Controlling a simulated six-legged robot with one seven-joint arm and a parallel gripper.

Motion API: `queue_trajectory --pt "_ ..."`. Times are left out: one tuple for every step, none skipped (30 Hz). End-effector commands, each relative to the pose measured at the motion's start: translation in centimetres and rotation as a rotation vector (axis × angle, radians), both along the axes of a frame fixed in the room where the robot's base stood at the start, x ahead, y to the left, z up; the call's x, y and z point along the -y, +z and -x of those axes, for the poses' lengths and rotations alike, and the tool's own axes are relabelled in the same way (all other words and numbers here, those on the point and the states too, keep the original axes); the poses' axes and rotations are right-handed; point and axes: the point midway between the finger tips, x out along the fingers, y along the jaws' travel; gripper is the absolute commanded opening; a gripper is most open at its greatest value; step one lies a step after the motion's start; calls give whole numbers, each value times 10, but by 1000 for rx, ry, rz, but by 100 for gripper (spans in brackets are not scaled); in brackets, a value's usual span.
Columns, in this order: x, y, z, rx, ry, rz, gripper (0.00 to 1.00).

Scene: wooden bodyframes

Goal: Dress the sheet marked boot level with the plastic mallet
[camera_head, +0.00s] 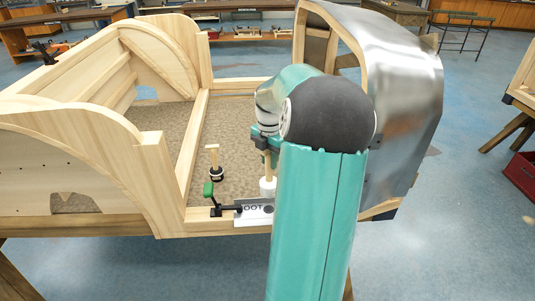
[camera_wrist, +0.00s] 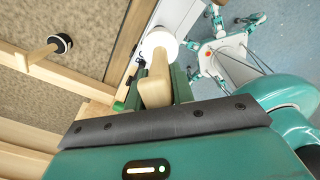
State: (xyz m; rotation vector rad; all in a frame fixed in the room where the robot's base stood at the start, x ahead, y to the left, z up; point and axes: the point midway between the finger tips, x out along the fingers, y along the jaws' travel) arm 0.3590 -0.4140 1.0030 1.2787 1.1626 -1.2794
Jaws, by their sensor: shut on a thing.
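The sheet marked boot (camera_head: 252,216) is a small pale plate on the front rail of the wooden frame. Its lettering is partly covered, and my arm hides its right end. A green-handled clamp (camera_head: 208,189) stands at its left end. The plastic mallet has a white head (camera_head: 267,187) and a wooden handle. My gripper (camera_head: 266,142) is shut on that handle, with the head hanging down near the sheet. In the wrist view the white head (camera_wrist: 158,43) lies beyond my gripper (camera_wrist: 157,90). I cannot tell whether the head touches the sheet.
A second mallet with a black head (camera_head: 215,174) stands handle-up inside the frame; it also shows in the wrist view (camera_wrist: 60,43). Curved wooden arches (camera_head: 150,45) rise at the left. A bent shiny metal panel (camera_head: 405,90) stands at the right, close to my arm.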

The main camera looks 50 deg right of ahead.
Motion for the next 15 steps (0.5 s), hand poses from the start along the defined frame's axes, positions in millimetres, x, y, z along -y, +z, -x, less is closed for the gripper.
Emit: queue_trajectory --pt "0 0 -1 1 1 1 1" --pt "0 0 -1 1 1 1 1" --pt "0 0 -2 1 1 1 1" --pt "0 0 -2 1 1 0 1" --pt "0 0 -2 0 1 0 1" --pt "0 0 -3 0 1 0 1" --pt "0 0 -3 0 2 0 1" --pt "0 0 -3 0 2 0 1" --pt "0 0 -4 0 2 0 1" --pt "0 0 -4 0 2 0 1" --pt "0 0 -4 0 2 0 1" --pt "0 0 -5 0 2 1 1" --pt "0 0 -5 0 2 0 1" --pt "0 -3 -5 0 2 -1 1" --pt "0 -9 -5 -2 3 -2 1"
